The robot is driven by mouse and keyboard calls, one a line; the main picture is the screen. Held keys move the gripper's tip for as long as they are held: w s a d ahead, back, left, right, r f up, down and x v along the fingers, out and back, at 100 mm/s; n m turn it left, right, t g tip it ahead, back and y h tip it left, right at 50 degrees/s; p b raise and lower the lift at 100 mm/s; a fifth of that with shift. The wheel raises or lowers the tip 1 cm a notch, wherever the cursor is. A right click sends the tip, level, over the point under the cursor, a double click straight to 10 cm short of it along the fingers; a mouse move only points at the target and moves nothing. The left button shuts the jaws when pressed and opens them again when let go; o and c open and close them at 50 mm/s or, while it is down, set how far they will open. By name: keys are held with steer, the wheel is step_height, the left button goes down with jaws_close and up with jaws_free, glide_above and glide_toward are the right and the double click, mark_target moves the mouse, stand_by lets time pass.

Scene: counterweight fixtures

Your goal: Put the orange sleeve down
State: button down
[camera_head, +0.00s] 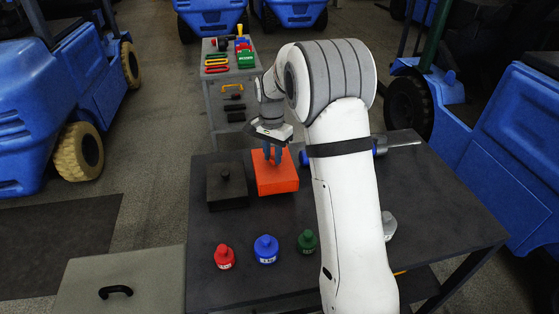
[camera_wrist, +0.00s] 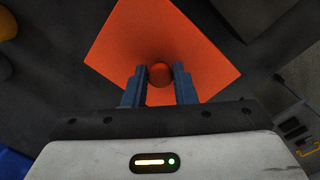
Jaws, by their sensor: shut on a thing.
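The orange sleeve (camera_head: 279,184) shows as a flat, square orange block with a round knob on top. It is over the far part of the dark table (camera_head: 333,255), right of a black block. I cannot tell whether its underside touches the table. My gripper (camera_head: 273,157) points down over it, shut on its knob. In the wrist view the orange sleeve (camera_wrist: 203,45) lies turned beneath my gripper (camera_wrist: 159,75), with the knob between the two blue fingers.
The black block (camera_head: 228,188) with a knob stands close on the left. Red (camera_head: 224,257), blue (camera_head: 266,250) and green (camera_head: 307,242) weights stand along the near side. A grey tool (camera_head: 400,144) lies at the right. Bare tabletop lies between blocks and weights.

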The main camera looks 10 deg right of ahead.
mark_target(274, 167)
step_height(274, 167, down, 3)
steer(key=shift+r, duration=0.1)
steer(key=c, duration=1.2)
jaws_free()
steer(key=shift+r, duration=0.1)
